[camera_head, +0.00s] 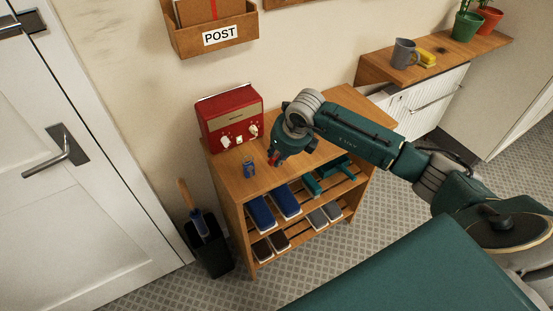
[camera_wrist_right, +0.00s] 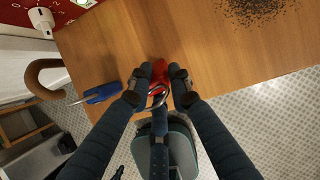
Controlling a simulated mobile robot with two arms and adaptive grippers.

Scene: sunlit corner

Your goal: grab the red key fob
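The red key fob (camera_wrist_right: 159,73) with its metal ring is between the fingertips of my right gripper (camera_wrist_right: 161,76) in the right wrist view. Both fingertips appear to press on its sides. In the head view a bit of the red fob (camera_head: 275,158) shows below my right gripper (camera_head: 278,156), over the top of the wooden shoe rack (camera_head: 232,183). Whether the fob touches the rack top is unclear. A blue key fob (camera_wrist_right: 102,93) lies on the wood to the left; it also shows in the head view (camera_head: 249,169). My left gripper is not in view.
A red box with light knobs (camera_head: 231,116) stands at the back of the rack top. Shoes (camera_head: 262,214) fill the shelves below. A black bin (camera_head: 212,254) stands left of the rack. A grey mug (camera_head: 404,54) stands on the far counter.

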